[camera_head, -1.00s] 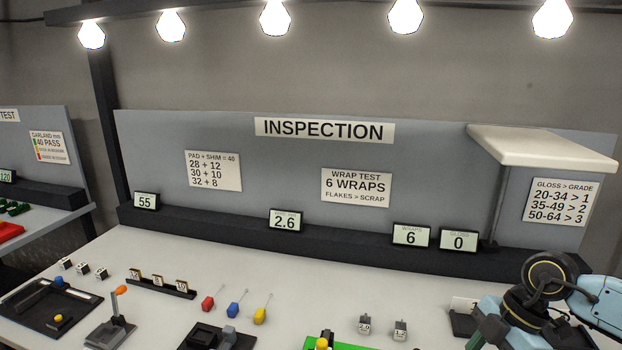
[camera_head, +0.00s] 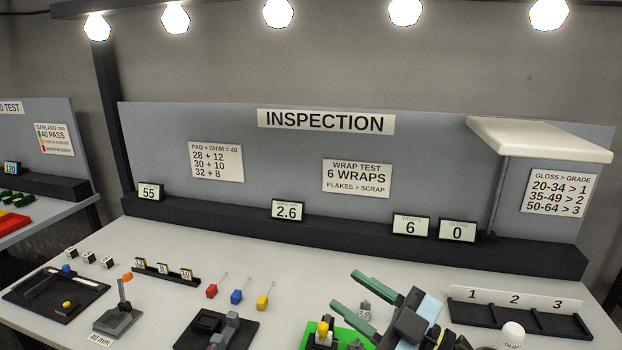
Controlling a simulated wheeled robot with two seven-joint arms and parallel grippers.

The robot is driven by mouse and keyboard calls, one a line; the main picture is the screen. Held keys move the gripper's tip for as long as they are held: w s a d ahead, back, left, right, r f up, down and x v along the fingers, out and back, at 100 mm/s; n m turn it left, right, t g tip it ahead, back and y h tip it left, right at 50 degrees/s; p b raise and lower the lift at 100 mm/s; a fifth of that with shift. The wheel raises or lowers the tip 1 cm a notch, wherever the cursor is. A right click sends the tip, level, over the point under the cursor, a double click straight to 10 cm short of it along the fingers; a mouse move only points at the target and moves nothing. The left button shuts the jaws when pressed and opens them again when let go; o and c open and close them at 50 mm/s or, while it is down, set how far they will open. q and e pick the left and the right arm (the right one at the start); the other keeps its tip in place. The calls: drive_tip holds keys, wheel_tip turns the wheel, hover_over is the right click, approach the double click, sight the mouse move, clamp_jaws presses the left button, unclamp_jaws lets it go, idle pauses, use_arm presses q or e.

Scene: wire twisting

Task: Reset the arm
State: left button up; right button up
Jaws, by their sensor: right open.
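My right gripper (camera_head: 347,291) shows at the lower right, with two green fingers pointing up and to the left. The fingers are apart and nothing shows between them. They hang over the bench near a green board (camera_head: 312,336) and a small grey block (camera_head: 364,311), which they partly hide. Whether they touch anything cannot be told. My left gripper is not in view.
A black rack marked 1, 2, 3 (camera_head: 470,314) and a white cylinder (camera_head: 511,334) stand to the right. Red, blue and yellow-handled tools (camera_head: 237,296) lie left of the gripper. A lever stand (camera_head: 119,318) and a black tray (camera_head: 85,301) are further left.

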drive_tip(key=s+d+f+m+t+h, duration=0.2)
drive_tip(key=d+f+m+t+h, duration=0.1)
drive_tip(key=d+f+m+h, duration=1.05)
drive_tip(key=s+d+f+g+h, duration=0.1)
drive_tip(key=s+f+g+h, duration=0.1)
drive_tip(key=s+f+g, duration=0.6)
drive_tip(key=s+d+f+g+h, duration=0.1)
drive_tip(key=s+f+g, duration=0.3)
drive_tip(key=s, duration=0.9)
wheel_tip(320, 180, down, 28)
drive_tip(key=b, duration=0.5)
use_arm(q)
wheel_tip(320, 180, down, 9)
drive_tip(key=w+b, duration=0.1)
drive_tip(key=b, duration=0.3)
use_arm(e)
drive_tip(key=s+d+f+g, duration=0.2)
drive_tip(key=s+f, duration=1.5)
drive_tip(key=f, duration=0.3)
drive_tip(key=shift+s+d+f, duration=0.15)
drive_tip(key=shift+s+d, duration=0.1)
drive_tip(key=shift+s, duration=0.1)
